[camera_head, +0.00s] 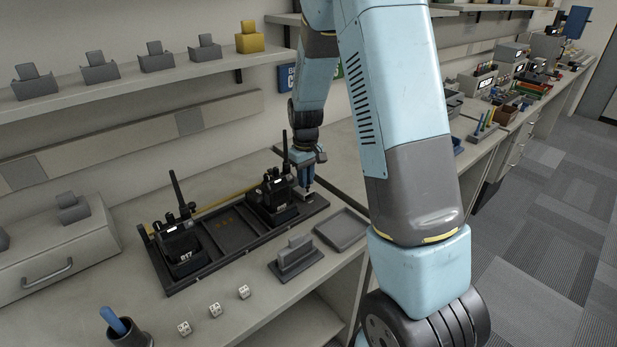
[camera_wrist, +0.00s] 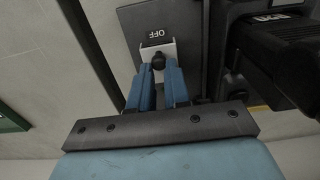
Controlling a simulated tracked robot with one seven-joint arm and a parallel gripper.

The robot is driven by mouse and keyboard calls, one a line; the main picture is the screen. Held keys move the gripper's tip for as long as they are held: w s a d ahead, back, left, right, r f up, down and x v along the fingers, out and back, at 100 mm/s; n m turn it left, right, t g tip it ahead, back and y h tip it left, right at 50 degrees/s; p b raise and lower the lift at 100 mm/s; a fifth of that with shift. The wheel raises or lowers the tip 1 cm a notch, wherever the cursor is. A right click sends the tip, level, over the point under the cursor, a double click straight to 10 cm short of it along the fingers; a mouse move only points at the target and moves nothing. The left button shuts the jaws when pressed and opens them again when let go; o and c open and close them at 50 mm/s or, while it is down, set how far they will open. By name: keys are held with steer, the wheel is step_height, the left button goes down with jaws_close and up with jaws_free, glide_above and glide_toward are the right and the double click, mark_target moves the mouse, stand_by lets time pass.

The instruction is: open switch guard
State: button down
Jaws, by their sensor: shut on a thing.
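The switch plate (camera_wrist: 152,18), marked OFF, shows in the wrist view with a pale grey switch guard (camera_wrist: 172,46) and a black toggle knob (camera_wrist: 158,62). My gripper (camera_wrist: 161,76) has its two blue fingers at the guard, one on each side, and is shut on it. The knob shows between the fingertips. The fingers hide part of the guard, and its tilt is hard to tell. In the head view my gripper (camera_head: 306,184) points down at the right end of the black radio tray (camera_head: 170,287), where the switch is too small to make out.
A black radio (camera_head: 274,196) stands close left of my gripper and also shows in the wrist view (camera_wrist: 280,50). Another radio (camera_head: 180,240) stands at the tray's left. A shallow tray (camera_head: 342,228), a grey stand (camera_head: 295,258) and white dice (camera_head: 215,309) lie in front.

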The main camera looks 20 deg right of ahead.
mark_target(306, 190)
steer(key=shift+w+d+r, duration=0.1)
steer(key=shift+d, duration=0.2)
steer(key=c, duration=1.1)
jaws_free()
steer(key=shift+a, duration=0.1)
steer(key=shift+o, duration=0.2)
step_height(306, 190, up, 14)
steer(key=shift+f, duration=0.2)
steer(key=shift+c, duration=0.2)
